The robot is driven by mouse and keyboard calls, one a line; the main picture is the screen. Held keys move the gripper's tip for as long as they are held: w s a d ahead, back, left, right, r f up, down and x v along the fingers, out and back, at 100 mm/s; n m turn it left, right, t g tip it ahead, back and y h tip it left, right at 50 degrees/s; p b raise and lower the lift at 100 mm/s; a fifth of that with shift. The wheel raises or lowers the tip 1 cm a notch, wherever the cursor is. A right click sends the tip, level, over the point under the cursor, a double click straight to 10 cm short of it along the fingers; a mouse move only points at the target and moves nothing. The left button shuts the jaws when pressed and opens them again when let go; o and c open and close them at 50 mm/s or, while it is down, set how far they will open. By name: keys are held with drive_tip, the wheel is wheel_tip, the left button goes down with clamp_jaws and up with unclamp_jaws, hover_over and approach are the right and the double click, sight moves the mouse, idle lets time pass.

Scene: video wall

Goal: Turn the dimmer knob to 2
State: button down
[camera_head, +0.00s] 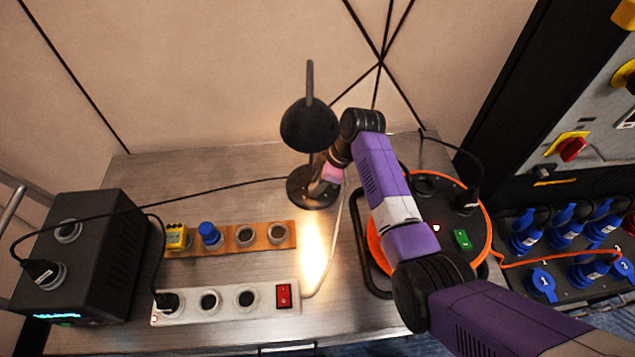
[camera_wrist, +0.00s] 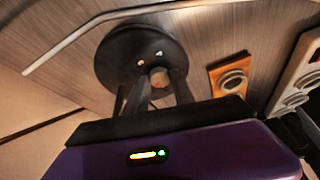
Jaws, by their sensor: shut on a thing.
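The black desk lamp (camera_head: 308,127) stands on the bench with its round black base (camera_head: 298,196) at the back. In the wrist view the base (camera_wrist: 118,52) fills the upper middle and bears two small light marks. A small brownish round knob (camera_wrist: 159,76) sits at its edge, between my fingertips. My gripper (camera_wrist: 157,88) is shut on the knob. In the head view my gripper (camera_head: 322,186) is at the right side of the base, and the knob is hidden there. The knob's setting cannot be read.
Left of the lamp are a wooden strip (camera_head: 264,236) with sockets and plugs, a white power strip (camera_head: 226,301) with a red switch and a black box (camera_head: 90,250). An orange cable reel (camera_head: 474,228) is right, under my arm. A bright patch lights the bench.

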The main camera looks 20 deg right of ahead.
drive_tip(key=m+p, duration=0.1)
drive_tip(key=m+h+p, duration=0.1)
drive_tip(key=shift+s+a+r+m+t, duration=0.1)
drive_tip(key=shift+s+m+t, duration=0.05)
drive_tip(key=shift+m+t, duration=0.25)
drive_tip(key=shift+a+m+t+h+p, duration=0.1)
drive_tip(key=shift+m+t+h+p, duration=0.25)
drive_tip(key=shift+m+p, duration=0.85)
drive_tip(key=shift+m, duration=0.5)
drive_tip(key=c, duration=1.1)
unclamp_jaws()
drive_tip(key=shift+o, duration=0.2)
drive_tip(key=b+v, duration=0.1)
drive_tip(key=v, duration=0.6)
drive_tip(key=shift+s+r, duration=0.2)
drive_tip(key=shift+r, duration=0.05)
